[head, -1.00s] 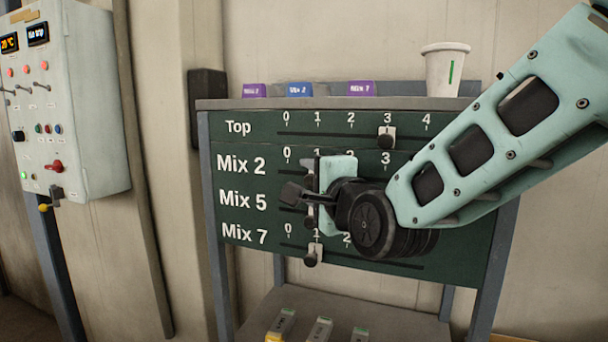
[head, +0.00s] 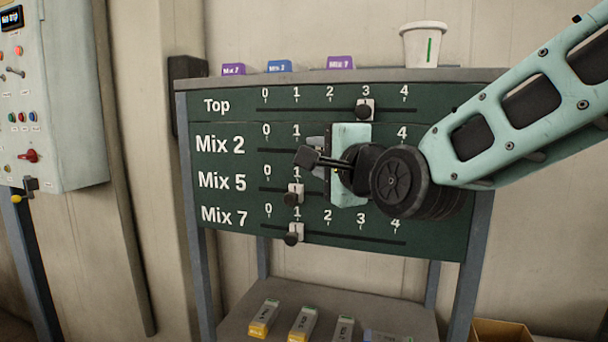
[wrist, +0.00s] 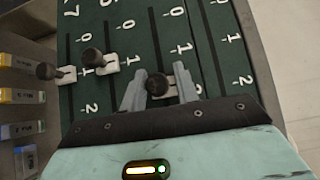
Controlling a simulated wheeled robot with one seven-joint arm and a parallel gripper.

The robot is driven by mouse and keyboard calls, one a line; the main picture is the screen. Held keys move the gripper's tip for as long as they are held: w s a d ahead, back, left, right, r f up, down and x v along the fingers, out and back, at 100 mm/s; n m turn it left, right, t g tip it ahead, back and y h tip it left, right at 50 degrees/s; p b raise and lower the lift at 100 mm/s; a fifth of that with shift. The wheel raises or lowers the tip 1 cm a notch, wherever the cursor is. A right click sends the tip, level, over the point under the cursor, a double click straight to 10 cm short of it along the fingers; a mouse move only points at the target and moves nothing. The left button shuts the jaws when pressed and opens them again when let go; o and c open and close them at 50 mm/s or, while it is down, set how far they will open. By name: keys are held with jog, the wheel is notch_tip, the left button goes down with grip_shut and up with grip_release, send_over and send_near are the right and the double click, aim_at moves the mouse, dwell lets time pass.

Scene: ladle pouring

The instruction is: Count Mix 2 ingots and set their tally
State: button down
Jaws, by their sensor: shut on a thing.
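The green tally board (head: 235,120) has rows Top, Mix 2, Mix 5 and Mix 7. My gripper (head: 322,160) is at the Mix 2 row, shut on that row's slider knob; the wrist view shows the dark knob (wrist: 160,84) between the two fingers. The slider stands around 2, but the gripper hides its exact mark in the head view. A blue block (head: 279,67) labelled Mix 2 lies on the board's top ledge between two purple blocks, (head: 233,69) and (head: 340,62). Several bars (head: 303,323) lie on the lower shelf, their labels too small to read.
The Top slider (head: 365,110) is near 3. The Mix 5 slider (head: 295,192) and Mix 7 slider (head: 293,234) are near 1. A white cup (head: 424,45) stands on the ledge's right. A control box (head: 75,100) hangs at left.

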jog(key=shift+s+d+f, duration=0.25)
jog(key=shift+d+f, duration=0.2)
jog(key=shift+d, duration=0.05)
jog(key=c, duration=1.3)
grip_release()
jog(key=shift+c, duration=0.2)
jog(key=shift+o, duration=0.4)
jog(key=shift+r, duration=0.15)
jog(key=shift+r, duration=0.1)
